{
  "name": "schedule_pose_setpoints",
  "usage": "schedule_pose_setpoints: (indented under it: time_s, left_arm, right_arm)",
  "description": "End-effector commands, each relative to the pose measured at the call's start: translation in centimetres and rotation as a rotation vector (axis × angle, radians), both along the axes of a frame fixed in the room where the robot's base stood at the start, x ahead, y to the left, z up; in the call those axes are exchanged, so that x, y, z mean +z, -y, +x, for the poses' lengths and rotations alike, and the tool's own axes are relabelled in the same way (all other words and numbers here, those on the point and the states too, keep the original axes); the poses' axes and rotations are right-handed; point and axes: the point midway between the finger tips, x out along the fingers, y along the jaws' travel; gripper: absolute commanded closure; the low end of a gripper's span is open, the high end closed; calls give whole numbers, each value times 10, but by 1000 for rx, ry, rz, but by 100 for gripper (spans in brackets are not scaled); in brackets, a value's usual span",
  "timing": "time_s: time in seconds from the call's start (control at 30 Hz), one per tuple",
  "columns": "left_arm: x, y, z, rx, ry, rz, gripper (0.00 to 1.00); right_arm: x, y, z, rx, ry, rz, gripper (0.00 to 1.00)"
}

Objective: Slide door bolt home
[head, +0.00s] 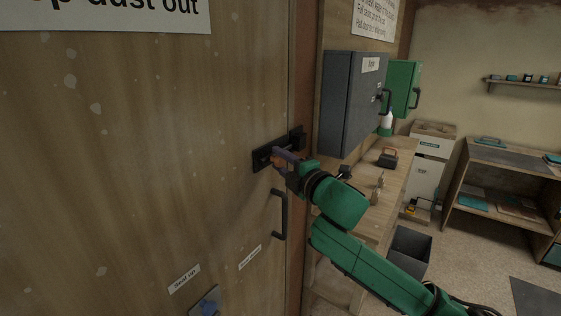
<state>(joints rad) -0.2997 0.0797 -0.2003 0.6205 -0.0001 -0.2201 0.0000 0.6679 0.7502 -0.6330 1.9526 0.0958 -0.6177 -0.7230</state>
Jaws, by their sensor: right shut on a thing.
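The wooden door (150,130) fills the left of the head view, with a dark pull handle (284,215) near its right edge. A black door bolt (262,156) is mounted above the handle; its plate runs toward the frame, where a dark keeper block (298,138) sits. My right gripper (277,158), on the green arm, is shut on the bolt's knob. The gripper hides part of the bolt, so I cannot tell how far its bar reaches into the keeper. My left gripper is not in view.
A grey wall cabinet (350,105) and a green box (403,88) hang right of the door frame. A wooden bench (398,185) stands below, with a dark bin (410,250) beside it. A shelf unit (500,190) stands at the far right.

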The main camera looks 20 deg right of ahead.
Motion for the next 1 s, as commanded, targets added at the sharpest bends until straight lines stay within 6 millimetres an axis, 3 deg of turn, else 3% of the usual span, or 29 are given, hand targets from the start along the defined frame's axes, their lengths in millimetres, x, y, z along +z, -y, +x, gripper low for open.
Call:
schedule_pose_setpoints:
  time_s: [0.73, 1.0]
  left_arm:
    - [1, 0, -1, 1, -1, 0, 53]
    - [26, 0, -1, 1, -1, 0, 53]
  right_arm:
    - [0, 1, 1, 0, -2, -1, 100]
    - [4, 32, 27, -3, -4, -2, 100]
